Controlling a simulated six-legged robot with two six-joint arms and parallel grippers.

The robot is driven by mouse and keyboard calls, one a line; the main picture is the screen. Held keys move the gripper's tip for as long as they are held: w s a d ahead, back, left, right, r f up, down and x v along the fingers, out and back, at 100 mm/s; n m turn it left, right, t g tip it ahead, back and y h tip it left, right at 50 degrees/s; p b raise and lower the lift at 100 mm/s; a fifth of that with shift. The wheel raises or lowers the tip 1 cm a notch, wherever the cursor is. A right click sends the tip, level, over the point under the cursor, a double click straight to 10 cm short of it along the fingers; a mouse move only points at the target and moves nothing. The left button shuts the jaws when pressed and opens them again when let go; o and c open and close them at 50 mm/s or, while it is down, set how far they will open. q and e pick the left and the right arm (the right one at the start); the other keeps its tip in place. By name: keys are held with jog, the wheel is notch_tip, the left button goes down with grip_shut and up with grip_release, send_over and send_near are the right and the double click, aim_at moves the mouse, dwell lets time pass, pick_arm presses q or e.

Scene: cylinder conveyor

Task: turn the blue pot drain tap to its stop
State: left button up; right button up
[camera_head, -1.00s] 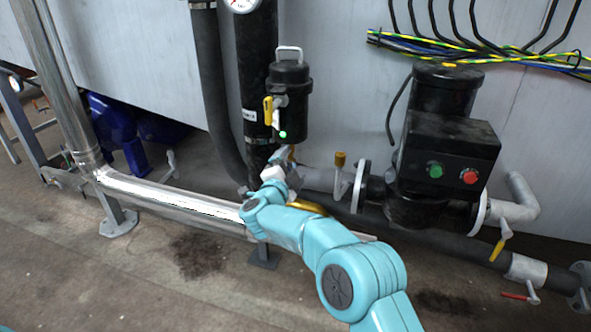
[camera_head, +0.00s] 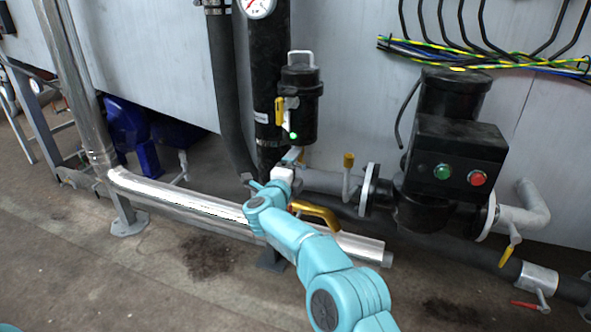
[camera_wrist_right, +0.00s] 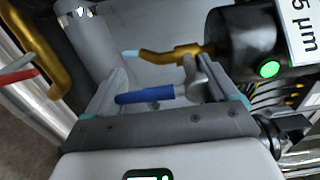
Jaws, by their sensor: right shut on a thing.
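The black pot (camera_head: 298,108) with a green light stands against the dark vertical pipe in the head view. In the right wrist view its end (camera_wrist_right: 243,45) shows at the upper right, with a brass elbow leading to the grey tap body (camera_wrist_right: 190,78). The tap's blue lever (camera_wrist_right: 145,97) lies crosswise between my right fingers. My right gripper (camera_wrist_right: 168,88) is shut on the tap, spanning it lengthwise. In the head view my right gripper (camera_head: 288,168) is just below the pot; the blue lever is hidden there. My left gripper is not in view.
A yellow curved bar (camera_head: 318,212) and a shiny pipe (camera_head: 180,198) lie close to my right arm. The pump box (camera_head: 455,150) stands to the right. A red lever (camera_wrist_right: 18,75) shows in the wrist view.

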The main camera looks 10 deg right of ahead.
jog(key=shift+r, duration=0.1)
jog(key=o, duration=1.1)
jog(key=shift+o, duration=0.9)
jog(key=shift+w, duration=0.15)
jog(key=shift+a, duration=0.1)
jog(key=p+v, duration=0.2)
jog(key=v, duration=1.4)
